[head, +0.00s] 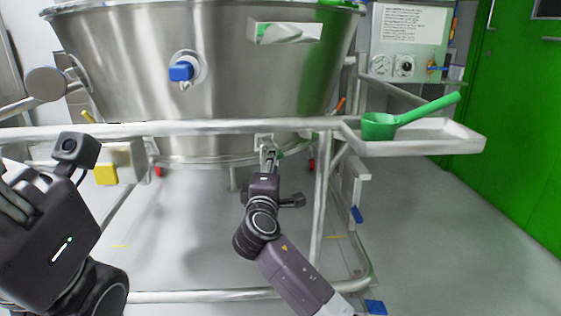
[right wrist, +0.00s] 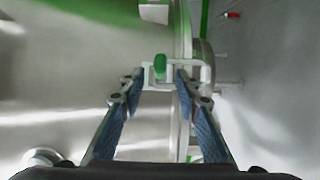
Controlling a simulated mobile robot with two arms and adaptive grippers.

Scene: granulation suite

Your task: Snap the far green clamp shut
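The green clamp (right wrist: 160,67) shows in the right wrist view as a small green lever in a pale metal frame, just beyond my right fingertips. A bit of green beside the fingers in the head view (head: 281,154) seems to be the same clamp, at the lower rim of the steel bowl (head: 225,70). My right gripper (right wrist: 157,84) is open, its blue-padded fingers apart on either side of the frame with nothing held. It also shows in the head view (head: 268,152). I cannot tell whether the fingers touch the frame. My left gripper (head: 12,205) is at the left edge, its fingertips partly cut off.
A pale rail (head: 200,128) crosses in front of the bowl. A green scoop (head: 380,125) lies on a side tray (head: 455,140) at right. A blue-capped port (head: 181,72) is on the bowl. The floor at right is clear.

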